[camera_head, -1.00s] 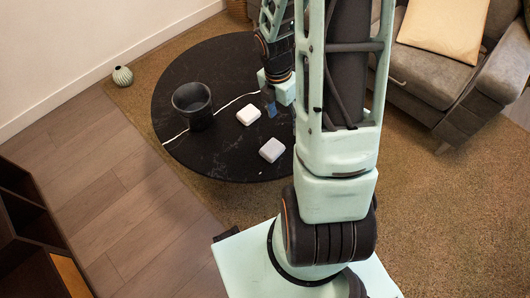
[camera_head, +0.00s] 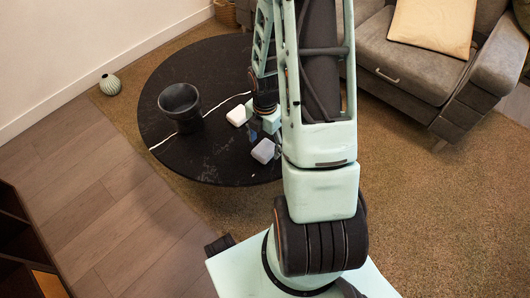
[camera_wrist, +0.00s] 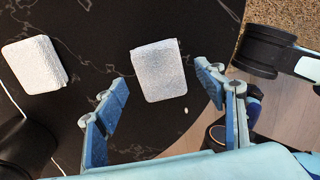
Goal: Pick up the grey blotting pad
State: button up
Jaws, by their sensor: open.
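The grey blotting pad (camera_head: 264,151) lies flat on the dark round table, just in front of my gripper (camera_head: 268,128). In the wrist view the pad (camera_wrist: 159,70) looks pale grey and lies ahead of my gripper (camera_wrist: 160,84), between the lines of its two blue fingers. The fingers are spread apart with nothing between them. I cannot tell their exact height above the table. A similar, whiter pad (camera_head: 238,115) lies farther back, near the dark pot, and shows at the left of the wrist view (camera_wrist: 35,64).
A ribbed vase (camera_head: 110,84) stands on the floor by the wall. A grey sofa (camera_head: 400,65) stands behind at right. Bare table lies between the pads.

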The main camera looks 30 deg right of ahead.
notch_tip(320, 180, down, 3)
jog(key=shift+r+b, duration=0.1)
jog(key=shift+b, duration=0.2)
jog(key=shift+c, duration=0.2)
jog(key=c, duration=1.2)
jog(key=shift+r, duration=0.15)
